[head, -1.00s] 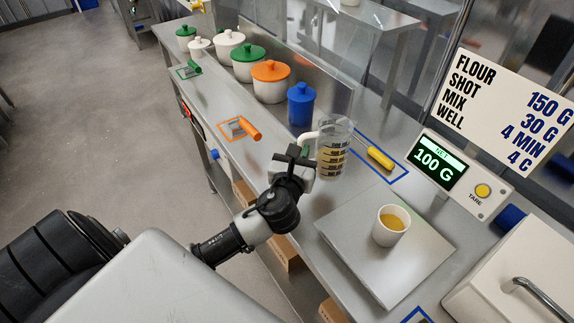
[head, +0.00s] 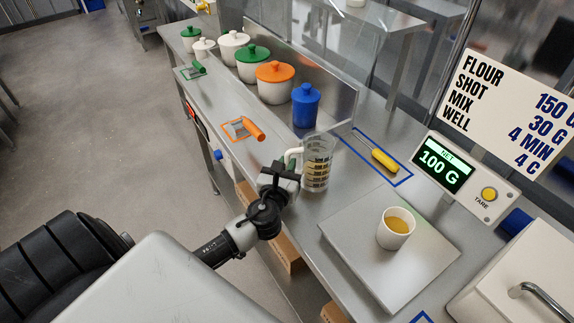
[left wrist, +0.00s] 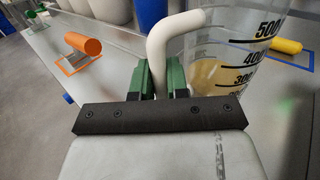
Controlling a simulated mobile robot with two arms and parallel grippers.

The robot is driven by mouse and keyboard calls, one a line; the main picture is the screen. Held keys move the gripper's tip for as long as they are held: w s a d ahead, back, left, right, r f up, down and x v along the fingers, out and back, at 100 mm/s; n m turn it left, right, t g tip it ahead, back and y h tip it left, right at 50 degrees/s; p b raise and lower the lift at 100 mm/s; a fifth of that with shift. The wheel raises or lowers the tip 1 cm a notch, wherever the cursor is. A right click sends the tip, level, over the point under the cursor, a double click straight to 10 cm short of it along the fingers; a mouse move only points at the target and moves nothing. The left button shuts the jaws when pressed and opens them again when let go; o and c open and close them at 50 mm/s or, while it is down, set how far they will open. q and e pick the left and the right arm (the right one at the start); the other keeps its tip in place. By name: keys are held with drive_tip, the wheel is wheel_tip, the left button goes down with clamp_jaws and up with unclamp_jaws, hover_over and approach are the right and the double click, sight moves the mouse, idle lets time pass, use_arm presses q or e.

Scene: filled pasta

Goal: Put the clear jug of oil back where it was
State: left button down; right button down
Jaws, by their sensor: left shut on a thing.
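The clear jug of oil (head: 318,163) has a white handle and black level marks, and some yellow oil inside. It is upright, over the steel counter left of the scale; whether it touches the counter I cannot tell. My left gripper (head: 291,160) is shut on its handle. In the left wrist view the green fingers (left wrist: 162,78) sit on both sides of the white handle (left wrist: 164,45), with the jug (left wrist: 225,55) just to the right. My right gripper is not in view.
A scale plate (head: 350,265) holds a white cup (head: 395,228) of yellow liquid; its display (head: 445,163) reads 100 G. A yellow-handled tool (head: 384,159) lies in a blue outline. An orange-handled scraper (head: 253,130) and lidded pots, including a blue one (head: 306,105), stand farther back.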

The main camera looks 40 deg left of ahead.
use_arm(q)
drive_tip(key=c, duration=1.1)
unclamp_jaws()
drive_tip(key=b+v, duration=0.2)
drive_tip(key=v, duration=1)
drive_tip(key=shift+r, duration=0.1)
